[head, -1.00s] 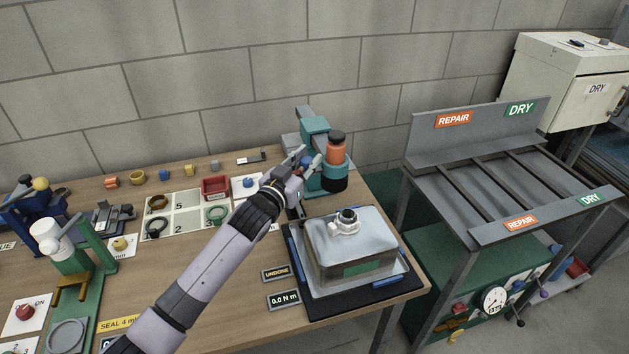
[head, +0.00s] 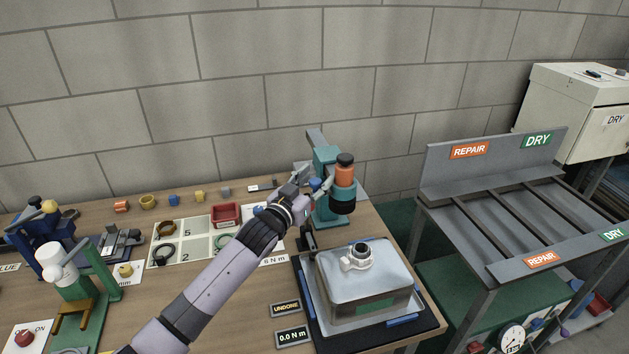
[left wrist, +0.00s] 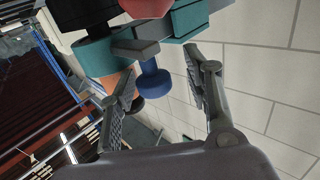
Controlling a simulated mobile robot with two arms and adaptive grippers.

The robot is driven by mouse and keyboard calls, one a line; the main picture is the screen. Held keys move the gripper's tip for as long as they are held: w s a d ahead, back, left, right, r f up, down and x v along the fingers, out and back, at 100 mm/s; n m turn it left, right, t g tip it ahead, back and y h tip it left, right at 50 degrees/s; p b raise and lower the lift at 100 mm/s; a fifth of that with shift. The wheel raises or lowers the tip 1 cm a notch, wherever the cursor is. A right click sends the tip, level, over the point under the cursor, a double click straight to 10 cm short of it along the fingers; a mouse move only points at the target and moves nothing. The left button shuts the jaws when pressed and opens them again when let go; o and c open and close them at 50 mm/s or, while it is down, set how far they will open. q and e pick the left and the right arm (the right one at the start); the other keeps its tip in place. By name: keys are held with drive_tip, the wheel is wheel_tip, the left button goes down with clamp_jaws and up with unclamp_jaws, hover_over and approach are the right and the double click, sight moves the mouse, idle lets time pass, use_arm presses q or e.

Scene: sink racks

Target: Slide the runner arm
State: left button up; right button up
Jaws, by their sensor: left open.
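The teal runner arm (head: 326,160) stands at the back right of the bench and carries an orange cylinder (head: 345,174) with a black cap, above a teal and black collar. A blue knob (left wrist: 152,80) sticks out from it on a grey bar. My left gripper (head: 314,184) is at the left side of the runner arm, near the knob. In the left wrist view my left gripper (left wrist: 165,78) is open, with a finger on either side of the knob and gaps visible. My right gripper is not in view.
A grey block-shaped housing (head: 385,262) with a white fitting stands on a black mat in front of the runner arm. A slatted rack (head: 500,215) stands to the right. Small coloured parts and a red bin (head: 226,214) lie left, behind my arm.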

use_arm(q)
drive_tip(key=shift+s, duration=0.15)
drive_tip(key=v, duration=1.1)
drive_tip(key=shift+s, duration=0.35)
drive_tip(key=shift+a, duration=0.15)
